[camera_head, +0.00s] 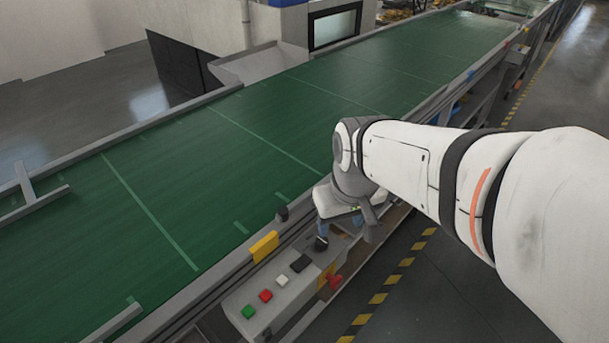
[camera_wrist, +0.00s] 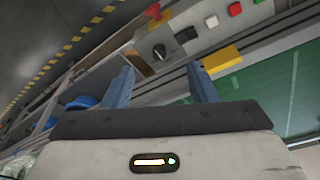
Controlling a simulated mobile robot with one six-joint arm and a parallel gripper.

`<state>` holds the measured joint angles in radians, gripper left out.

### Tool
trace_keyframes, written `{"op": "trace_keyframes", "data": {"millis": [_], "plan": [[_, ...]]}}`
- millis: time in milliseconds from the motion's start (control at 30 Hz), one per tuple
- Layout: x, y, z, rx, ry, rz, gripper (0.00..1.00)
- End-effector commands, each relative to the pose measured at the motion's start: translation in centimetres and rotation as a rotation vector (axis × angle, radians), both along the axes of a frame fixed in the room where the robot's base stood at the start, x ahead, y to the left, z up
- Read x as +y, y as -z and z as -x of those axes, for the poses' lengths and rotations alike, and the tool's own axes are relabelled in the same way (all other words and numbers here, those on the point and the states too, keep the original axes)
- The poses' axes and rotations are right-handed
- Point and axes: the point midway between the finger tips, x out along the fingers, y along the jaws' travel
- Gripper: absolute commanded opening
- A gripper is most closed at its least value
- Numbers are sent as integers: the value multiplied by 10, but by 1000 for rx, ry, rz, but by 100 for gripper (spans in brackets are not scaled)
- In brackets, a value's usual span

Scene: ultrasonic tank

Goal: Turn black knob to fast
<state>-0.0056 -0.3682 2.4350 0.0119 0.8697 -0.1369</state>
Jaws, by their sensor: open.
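The black knob (camera_head: 321,243) sits on the grey control panel (camera_head: 261,326), at the end nearest my gripper (camera_head: 338,226). In the wrist view the black knob (camera_wrist: 160,51) shows a pale pointer mark; I cannot read any speed labels. My gripper (camera_wrist: 159,68) has its two blue fingers spread apart. In the picture the knob lies between and just beyond the fingertips, with nothing held. The fingers appear apart from the knob, but the exact gap cannot be told.
Beside the knob are a black rectangle (camera_head: 301,263), a white button (camera_head: 282,280), a red button (camera_head: 266,295) and a green button (camera_head: 248,311). A red mushroom-shaped knob (camera_head: 335,282) projects from the panel's side. A yellow block (camera_head: 264,246) stands by the green conveyor (camera_head: 200,170).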

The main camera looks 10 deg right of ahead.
Motion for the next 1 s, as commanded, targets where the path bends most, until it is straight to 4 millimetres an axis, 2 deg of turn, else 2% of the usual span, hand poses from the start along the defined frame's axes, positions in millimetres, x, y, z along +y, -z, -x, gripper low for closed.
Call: {"op": "trace_keyframes", "data": {"millis": [33, 200, 400, 600, 767, 1000], "plan": [[0, 9, -14, 34, -41, 5, 53], [-2, 44, -58, 119, -204, 15, 53], [-2, 85, -93, 186, -356, 12, 53], [-3, 108, -107, 216, -427, 8, 53], [-3, 124, -108, 222, -437, 7, 53], [-1, 163, -106, 223, -434, 6, 53]]}}
